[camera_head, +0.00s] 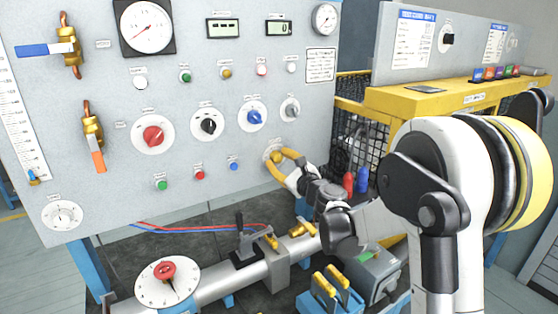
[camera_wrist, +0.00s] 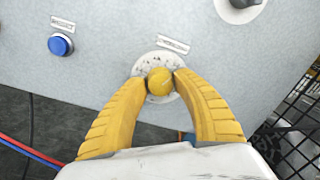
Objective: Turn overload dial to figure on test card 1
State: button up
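A small yellow dial knob (camera_wrist: 160,81) sits on a round pale plate with marks (camera_wrist: 163,61), low on the right of the grey panel. Its label is too blurred to read, so I cannot confirm it is the overload dial. My gripper (camera_head: 278,156) has its yellow fingers at both sides of this knob. In the wrist view the fingertips (camera_wrist: 161,79) appear to touch the knob left and right. The knob's pointer and the figures are not readable. Two blue-headed cards, one at left (camera_head: 410,37) and one at right (camera_head: 495,43), hang on the right-hand panel; their figures are unreadable.
A blue button (camera_wrist: 61,44) is left of the knob, and a grey knob (camera_head: 290,108) is above it. Red, black and blue dials fill the panel's middle. A black mesh guard (camera_head: 356,130) stands close at right. A pipe with a red-knobbed dial (camera_head: 168,280) lies below.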

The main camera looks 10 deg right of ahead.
jog(key=shift+o, duration=1.1)
jog(key=v, duration=1.2)
